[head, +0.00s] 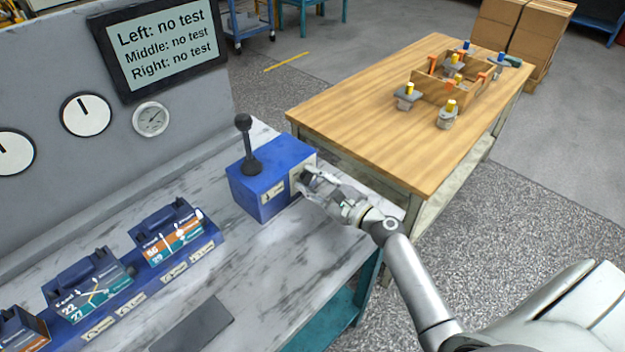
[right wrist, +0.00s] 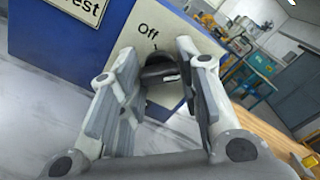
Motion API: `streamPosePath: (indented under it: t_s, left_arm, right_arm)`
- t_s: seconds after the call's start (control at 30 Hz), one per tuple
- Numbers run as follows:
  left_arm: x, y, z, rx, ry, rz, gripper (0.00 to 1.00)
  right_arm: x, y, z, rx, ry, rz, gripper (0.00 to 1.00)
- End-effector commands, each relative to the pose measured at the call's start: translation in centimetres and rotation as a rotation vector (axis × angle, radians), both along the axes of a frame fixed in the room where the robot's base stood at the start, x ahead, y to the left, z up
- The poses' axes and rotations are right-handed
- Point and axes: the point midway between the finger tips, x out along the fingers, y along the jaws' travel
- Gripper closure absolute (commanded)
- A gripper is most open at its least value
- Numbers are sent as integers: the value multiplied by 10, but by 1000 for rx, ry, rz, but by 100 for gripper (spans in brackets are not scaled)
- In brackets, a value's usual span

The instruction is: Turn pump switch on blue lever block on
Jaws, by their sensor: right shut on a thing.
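The blue lever block (head: 258,203) stands on the bench, with a black lever (head: 245,145) upright on top. In the right wrist view its blue side (right wrist: 75,50) and a pale side plate (right wrist: 178,22) show. On that plate is the black pump switch (right wrist: 160,74), with "Off" and a small arrow printed above it. My right gripper (head: 308,182) is at the block's right side. In the right wrist view the gripper's fingers (right wrist: 157,62) are on either side of the switch, shut on it. The switch is hidden in the head view. My left gripper is not in view.
Smaller blue-based modules (head: 175,235) line the grey bench at the left. A wooden table (head: 370,105) with a parts tray (head: 430,85) stands behind my right arm.

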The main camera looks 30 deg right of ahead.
Motion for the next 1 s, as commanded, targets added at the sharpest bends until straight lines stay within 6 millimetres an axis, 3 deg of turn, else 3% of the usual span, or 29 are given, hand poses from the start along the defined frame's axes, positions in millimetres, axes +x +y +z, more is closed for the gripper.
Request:
streamPosePath:
  t_s: [0.37, 0.4, 0.53, 0.87, 1.0]
  left_arm:
    - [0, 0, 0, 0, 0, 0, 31]
    - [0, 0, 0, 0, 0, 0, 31]
    - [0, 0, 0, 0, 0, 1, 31]
    - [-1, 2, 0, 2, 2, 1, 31]
    - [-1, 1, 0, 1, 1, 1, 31]
  right_arm:
    - [-1, 0, -2, 7, 5, 0, 92]
    - [-1, 0, -2, 7, 5, 0, 64]
    - [0, 0, -2, 6, 4, -1, 48]
    - [-1, 0, -1, 4, 2, -1, 46]
    - [-11, -4, -1, 4, 2, -1, 46]
